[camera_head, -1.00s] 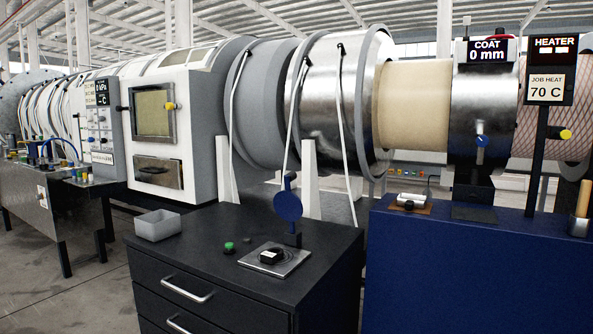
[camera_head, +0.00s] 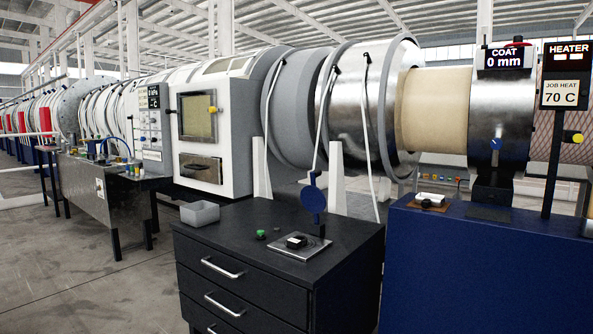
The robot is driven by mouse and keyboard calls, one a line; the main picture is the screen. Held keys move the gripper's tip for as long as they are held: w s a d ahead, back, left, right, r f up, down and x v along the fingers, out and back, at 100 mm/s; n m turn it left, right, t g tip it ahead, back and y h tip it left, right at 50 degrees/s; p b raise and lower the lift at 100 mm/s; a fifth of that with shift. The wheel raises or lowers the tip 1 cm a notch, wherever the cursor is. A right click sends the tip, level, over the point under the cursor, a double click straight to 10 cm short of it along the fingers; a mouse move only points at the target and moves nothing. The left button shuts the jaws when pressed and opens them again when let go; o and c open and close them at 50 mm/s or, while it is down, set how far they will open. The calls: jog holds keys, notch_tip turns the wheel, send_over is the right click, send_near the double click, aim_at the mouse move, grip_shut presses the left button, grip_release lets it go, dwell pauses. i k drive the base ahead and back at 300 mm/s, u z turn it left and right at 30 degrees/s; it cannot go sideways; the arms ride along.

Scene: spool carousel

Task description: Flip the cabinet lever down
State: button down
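The black drawer cabinet (camera_head: 345,250) stands in the lower middle of the head view. On its top, a blue upright piece with a round disc (camera_head: 313,200) stands at the back of a metal plate (camera_head: 299,248). It looks like the lever and points up. A small black-and-white block (camera_head: 296,241) sits on the plate in front of it. A green button (camera_head: 261,234) is to the left of the plate. My gripper is not in view, and nothing is seen touching the blue piece.
A blue bench (camera_head: 440,270) stands close on the right. A metal worktable (camera_head: 105,190) is further left. Large machinery (camera_head: 340,100) runs behind. The floor (camera_head: 90,285) at front left is clear.

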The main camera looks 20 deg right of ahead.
aim_at(313, 198)
jog(key=u, duration=0.2)
jog(key=k, duration=0.55)
jog(key=u, duration=0.8)
jog(key=k, duration=0.55)
jog(key=z, duration=0.15)
jog(key=i, duration=0.9)
jog(key=z, duration=1.3)
jog(key=i, duration=1.15)
jog(key=z, duration=0.4)
